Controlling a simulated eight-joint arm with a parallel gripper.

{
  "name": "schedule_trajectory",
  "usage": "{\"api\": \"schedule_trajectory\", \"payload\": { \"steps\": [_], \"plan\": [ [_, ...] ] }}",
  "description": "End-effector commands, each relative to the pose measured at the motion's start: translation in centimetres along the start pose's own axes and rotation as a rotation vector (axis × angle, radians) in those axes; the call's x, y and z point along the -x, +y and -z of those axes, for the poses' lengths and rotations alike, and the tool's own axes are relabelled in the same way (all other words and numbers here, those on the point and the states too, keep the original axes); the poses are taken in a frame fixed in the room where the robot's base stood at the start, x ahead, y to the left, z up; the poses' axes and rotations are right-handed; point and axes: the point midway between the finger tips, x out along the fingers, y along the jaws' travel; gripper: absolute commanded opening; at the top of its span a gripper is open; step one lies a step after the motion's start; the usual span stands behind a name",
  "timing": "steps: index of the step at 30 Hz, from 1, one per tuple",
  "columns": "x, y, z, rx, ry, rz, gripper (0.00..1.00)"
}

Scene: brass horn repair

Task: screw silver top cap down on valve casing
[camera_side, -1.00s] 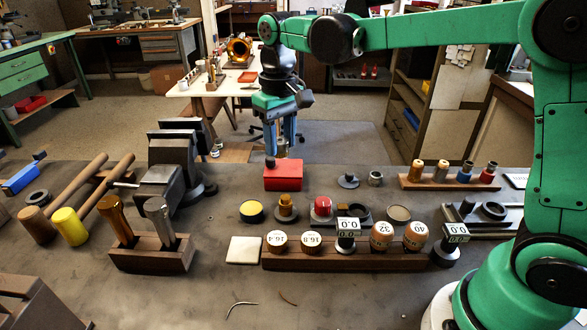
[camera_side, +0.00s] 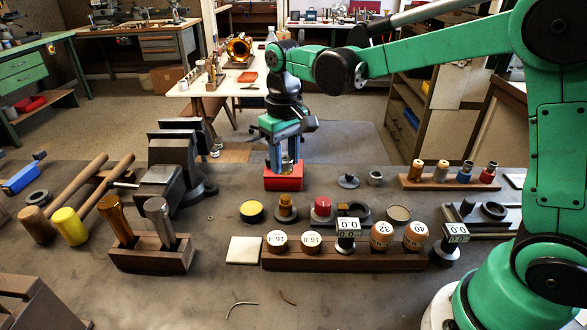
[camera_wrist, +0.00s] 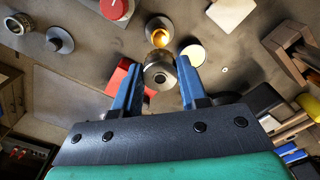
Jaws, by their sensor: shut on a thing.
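My gripper (camera_side: 285,163) is low over the red block (camera_side: 284,181) on the bench. The red block (camera_wrist: 117,76) lies beside and below the left finger. In the side view the fingers mostly hide the held piece.
A brass piece on a round base (camera_side: 287,206), a yellow-topped tin (camera_side: 251,212) and a red-topped piece (camera_side: 322,206) stand nearer the side camera. A grey knobbed disc (camera_side: 348,181) and grey ring (camera_side: 375,178) lie right. The vise (camera_side: 178,165) stands left.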

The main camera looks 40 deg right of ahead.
Motion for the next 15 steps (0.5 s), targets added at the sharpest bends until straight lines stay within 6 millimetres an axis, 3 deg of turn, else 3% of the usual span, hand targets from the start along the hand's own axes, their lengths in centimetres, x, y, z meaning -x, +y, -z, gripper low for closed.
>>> {"api": "schedule_trajectory", "payload": {
  "steps": [15],
  "plan": [
    [-3.8,0.0,0.0,0.000,0.000,0.000,0.00]
  ]
}}
